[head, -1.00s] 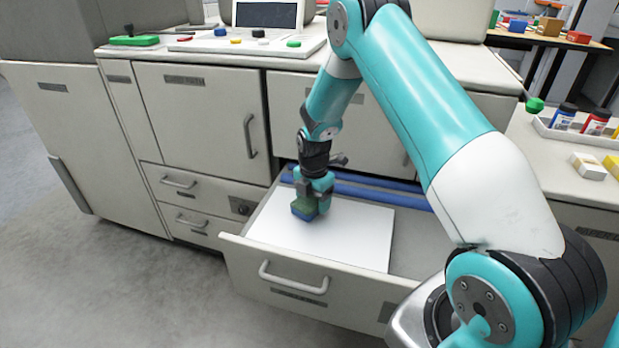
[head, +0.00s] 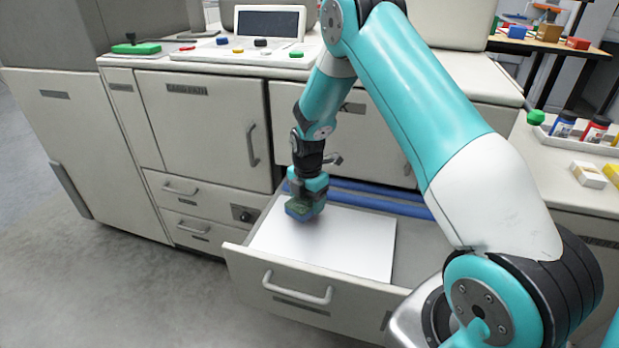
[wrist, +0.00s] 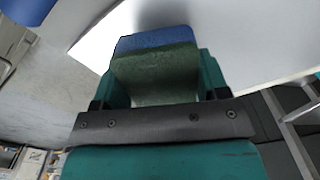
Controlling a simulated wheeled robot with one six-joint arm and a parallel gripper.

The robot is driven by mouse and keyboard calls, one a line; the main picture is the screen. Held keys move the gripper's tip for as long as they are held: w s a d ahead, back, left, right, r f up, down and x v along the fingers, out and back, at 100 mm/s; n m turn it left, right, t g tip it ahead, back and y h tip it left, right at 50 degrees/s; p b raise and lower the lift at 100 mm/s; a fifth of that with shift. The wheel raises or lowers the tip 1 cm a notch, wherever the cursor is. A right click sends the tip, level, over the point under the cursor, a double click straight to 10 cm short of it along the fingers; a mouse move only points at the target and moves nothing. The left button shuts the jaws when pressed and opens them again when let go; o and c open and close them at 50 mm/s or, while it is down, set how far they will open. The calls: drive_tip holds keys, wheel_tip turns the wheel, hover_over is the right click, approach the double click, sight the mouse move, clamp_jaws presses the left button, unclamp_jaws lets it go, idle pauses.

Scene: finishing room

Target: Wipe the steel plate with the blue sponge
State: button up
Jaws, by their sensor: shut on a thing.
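The steel plate (head: 345,244) is a pale flat sheet lying in the pulled-out drawer in the head view; it also shows at the top of the wrist view (wrist: 245,38). My gripper (head: 307,196) is above the plate's far left part. It is shut on the blue sponge (head: 299,213), which has a green layer nearer the jaws and a blue face pointing down. In the wrist view the sponge (wrist: 155,40) sits between the two fingers. I cannot tell whether the blue face touches the plate.
The open drawer's front wall (head: 290,292) and handle stand nearest me. Blue rods (head: 375,201) lie at the drawer's back. A tray of bottles (head: 578,136) stands on the right counter. A control panel (head: 258,45) is on the counter behind.

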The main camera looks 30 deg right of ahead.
drive_tip(key=shift+r+p, duration=1.65)
drive_tip(key=shift+r, duration=0.9)
